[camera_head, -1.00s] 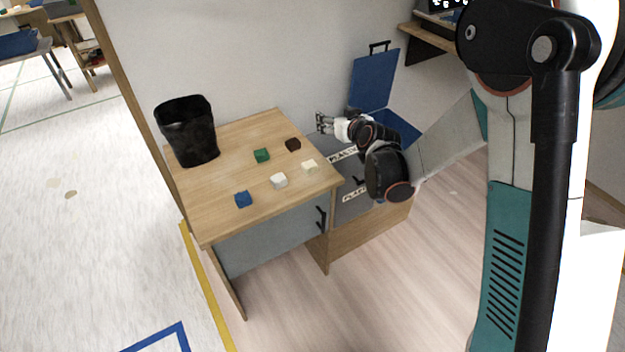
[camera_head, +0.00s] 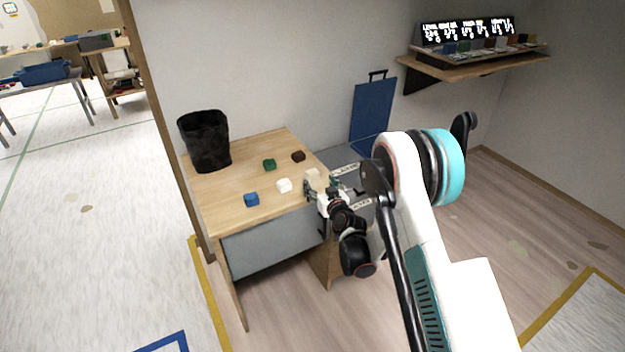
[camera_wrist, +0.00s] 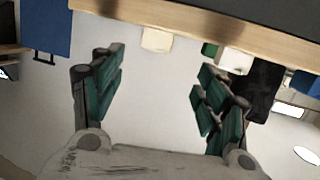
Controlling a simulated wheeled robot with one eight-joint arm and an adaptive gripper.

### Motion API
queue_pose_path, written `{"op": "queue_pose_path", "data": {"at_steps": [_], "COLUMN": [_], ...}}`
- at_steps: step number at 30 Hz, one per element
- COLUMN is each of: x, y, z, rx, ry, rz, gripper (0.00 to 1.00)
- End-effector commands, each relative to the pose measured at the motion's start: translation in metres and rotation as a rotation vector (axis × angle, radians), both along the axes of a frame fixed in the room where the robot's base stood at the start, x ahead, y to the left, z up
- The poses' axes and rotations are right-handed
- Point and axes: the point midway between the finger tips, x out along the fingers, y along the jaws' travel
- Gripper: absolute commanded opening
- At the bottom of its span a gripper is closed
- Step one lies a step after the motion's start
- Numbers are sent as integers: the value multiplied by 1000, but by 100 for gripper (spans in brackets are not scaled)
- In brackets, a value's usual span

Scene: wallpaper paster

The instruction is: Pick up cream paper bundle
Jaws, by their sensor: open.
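The cream paper bundle (camera_head: 311,174) is a small pale block near the right edge of the wooden table (camera_head: 235,186). My gripper (camera_head: 320,186) is close to it in the head view, at the table's near right edge, and partly covers that area. In the wrist view the cream bundle (camera_wrist: 157,40) appears beyond and between the two spread green-padded fingers of my gripper (camera_wrist: 160,66). The fingers are open with nothing between them, and the bundle is apart from them.
A white block (camera_head: 284,185) sits left of the cream bundle, with a blue block (camera_head: 251,199), a green block (camera_head: 269,164) and a dark brown block (camera_head: 298,156) nearby. A black bin (camera_head: 205,141) stands at the table's back left. A blue lid (camera_head: 371,115) stands upright behind.

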Motion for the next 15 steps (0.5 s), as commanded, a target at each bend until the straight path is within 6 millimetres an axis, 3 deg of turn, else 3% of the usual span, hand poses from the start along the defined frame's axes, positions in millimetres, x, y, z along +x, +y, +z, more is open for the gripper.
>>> {"op": "queue_pose_path", "data": {"at_steps": [4,15], "x": [23,53], "y": [10,19], "z": [-7,-14], "rx": [1,1], "ry": [0,0], "rz": [1,0], "gripper": [68,68]}}
